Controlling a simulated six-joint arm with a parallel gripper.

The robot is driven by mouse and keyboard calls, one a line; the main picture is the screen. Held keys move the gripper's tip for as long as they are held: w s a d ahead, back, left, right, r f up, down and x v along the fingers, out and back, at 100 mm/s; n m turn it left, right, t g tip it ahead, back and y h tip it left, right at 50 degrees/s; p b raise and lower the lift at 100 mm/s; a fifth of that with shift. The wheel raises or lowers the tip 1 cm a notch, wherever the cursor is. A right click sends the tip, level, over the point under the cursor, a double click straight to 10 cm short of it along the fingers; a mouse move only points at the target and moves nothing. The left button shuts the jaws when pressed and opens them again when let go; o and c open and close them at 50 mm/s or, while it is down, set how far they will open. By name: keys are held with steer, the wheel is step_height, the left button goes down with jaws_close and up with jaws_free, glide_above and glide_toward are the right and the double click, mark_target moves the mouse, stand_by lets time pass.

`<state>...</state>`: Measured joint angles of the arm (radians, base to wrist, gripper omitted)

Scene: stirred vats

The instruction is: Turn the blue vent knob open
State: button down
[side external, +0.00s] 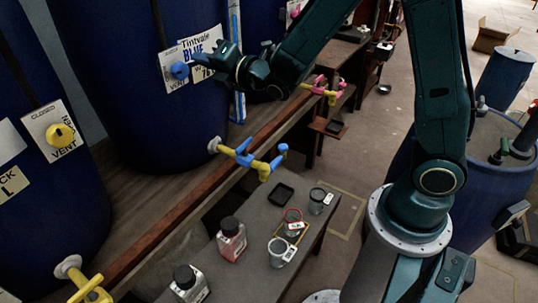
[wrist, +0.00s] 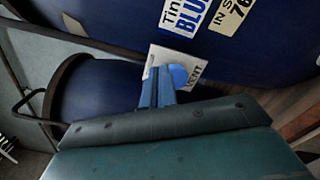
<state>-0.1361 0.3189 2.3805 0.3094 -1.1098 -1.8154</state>
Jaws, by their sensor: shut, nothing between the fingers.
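The blue vent knob (side external: 180,71) sits on a white label plate (side external: 172,75) on the dark blue vat (side external: 140,110) in the side external view. My gripper (side external: 200,60) is just right of the knob, shut, with its blue fingers near the knob. In the wrist view the knob (wrist: 178,76) shows just beyond and right of my fingertips (wrist: 158,72). I cannot tell whether the fingers touch it. The fingers partly cover the plate, and most of its lettering is hidden; part of "VENT" is readable.
A yellow vent knob (side external: 60,135) is on the left vat. A tap with blue handles (side external: 250,158) projects below the blue vat. Jars, including a pinkish bottle (side external: 231,240), and cups stand on the lower bench (side external: 258,215). A pink-handled tap (side external: 321,88) is behind.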

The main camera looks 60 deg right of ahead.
mark_target(178, 58)
steer(key=shift+s, duration=1.4)
steer(key=n, duration=0.3)
steer(key=s+n, duration=0.1)
steer(key=n, duration=0.2)
steer(key=shift+f, duration=0.2)
steer(key=shift+w, duration=0.1)
steer(key=w, duration=0.6)
steer(key=shift+w, duration=0.4)
steer(key=shift+a+f, duration=0.2)
steer(key=shift+f, duration=0.1)
stand_by(0.6)
steer(key=shift+a, duration=0.2)
steer(key=shift+d+r, duration=0.25)
steer(key=shift+r, duration=0.25)
stand_by(0.3)
